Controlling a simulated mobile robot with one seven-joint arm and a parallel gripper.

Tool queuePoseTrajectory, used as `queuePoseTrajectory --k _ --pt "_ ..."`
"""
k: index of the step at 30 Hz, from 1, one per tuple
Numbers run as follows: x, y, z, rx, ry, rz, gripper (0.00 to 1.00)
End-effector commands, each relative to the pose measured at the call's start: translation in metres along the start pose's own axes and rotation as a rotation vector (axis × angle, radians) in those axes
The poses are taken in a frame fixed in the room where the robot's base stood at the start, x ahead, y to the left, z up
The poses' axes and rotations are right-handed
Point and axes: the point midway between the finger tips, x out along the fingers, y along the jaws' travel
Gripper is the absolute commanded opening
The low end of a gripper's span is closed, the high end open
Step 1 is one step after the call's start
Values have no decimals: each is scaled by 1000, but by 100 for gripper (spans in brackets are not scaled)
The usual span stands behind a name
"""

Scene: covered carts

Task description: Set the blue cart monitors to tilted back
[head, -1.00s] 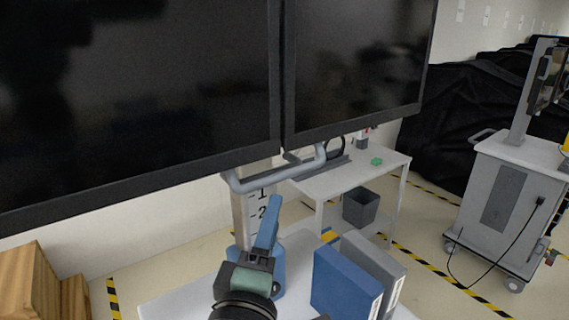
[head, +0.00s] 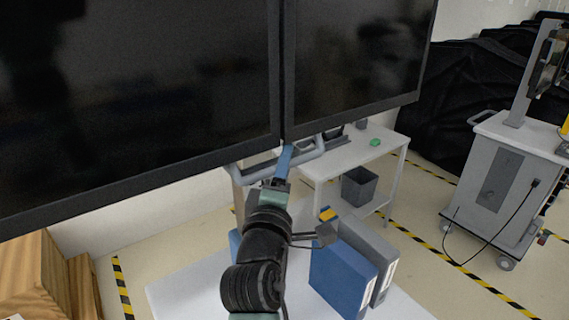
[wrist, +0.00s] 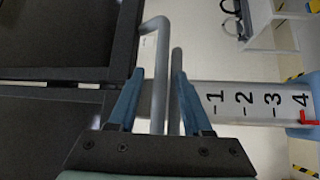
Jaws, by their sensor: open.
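Two large black monitors, the left (head: 130,100) and the right (head: 355,60), hang side by side above a white cart top (head: 185,290). A grey handle bar (head: 243,173) runs below their lower edges; it also shows in the wrist view (wrist: 157,75). My gripper (head: 286,155) is at the handle's middle, just under the gap between the monitors. In the wrist view my gripper (wrist: 158,95) is open, with blue fingers on either side of the handle bar. A pale post (wrist: 255,103) with numbers 1 to 4 and a red pointer (wrist: 308,118) stands beyond.
Blue (head: 338,278) and grey (head: 372,250) binders stand on the cart top, right of my arm. A white table (head: 345,155) with a dark bin (head: 360,187) stands behind. Another grey cart (head: 490,185) is at right. Wooden boxes (head: 40,275) are at lower left.

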Motion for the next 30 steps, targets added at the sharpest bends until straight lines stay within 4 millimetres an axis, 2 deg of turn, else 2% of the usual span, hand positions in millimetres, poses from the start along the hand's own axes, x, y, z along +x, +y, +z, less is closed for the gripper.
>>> queuePoseTrajectory --k 3,9,12,30 --pt "0 0 0 0 0 1 50" --pt "0 0 0 0 0 1 14" --pt "0 0 0 0 0 1 0" --pt "0 0 0 0 0 0 0"
